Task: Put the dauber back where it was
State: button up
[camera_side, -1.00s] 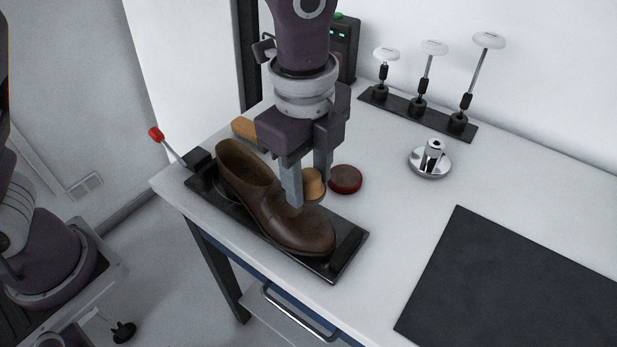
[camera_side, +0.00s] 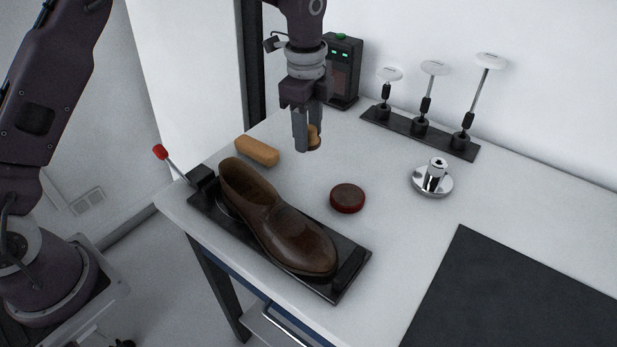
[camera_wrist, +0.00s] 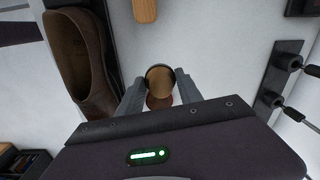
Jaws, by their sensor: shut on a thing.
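The dauber (camera_side: 314,138), a small tan wooden knob with a darker underside, is between the fingers of my gripper (camera_side: 308,143). My gripper is shut on it and holds it in the air above the back of the table. In the wrist view the round tan top of the dauber (camera_wrist: 160,79) shows between the fingertips (camera_wrist: 161,92). A brown shoe (camera_side: 285,232) lies on a black holder (camera_side: 345,283) at the front left. A dark red round tin (camera_side: 347,198) sits right of the shoe; it is partly hidden behind the dauber in the wrist view.
A tan wooden block (camera_side: 257,151) lies behind the shoe. A black rack (camera_side: 430,135) with three white-topped tools stands along the wall. A chrome round piece (camera_side: 432,181) is at the right, with a black mat (camera_side: 520,295) in front. A dark box (camera_side: 343,75) stands at the back.

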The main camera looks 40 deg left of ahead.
aim_at(309, 179)
notch_tip(309, 179, down, 10)
jog(key=shift+r, duration=0.2)
jog(key=shift+f, duration=0.15)
jog(key=o, duration=1.3)
jog(key=r, duration=1.2)
jog(key=shift+s+r, duration=0.2)
jog(key=shift+r, duration=0.05)
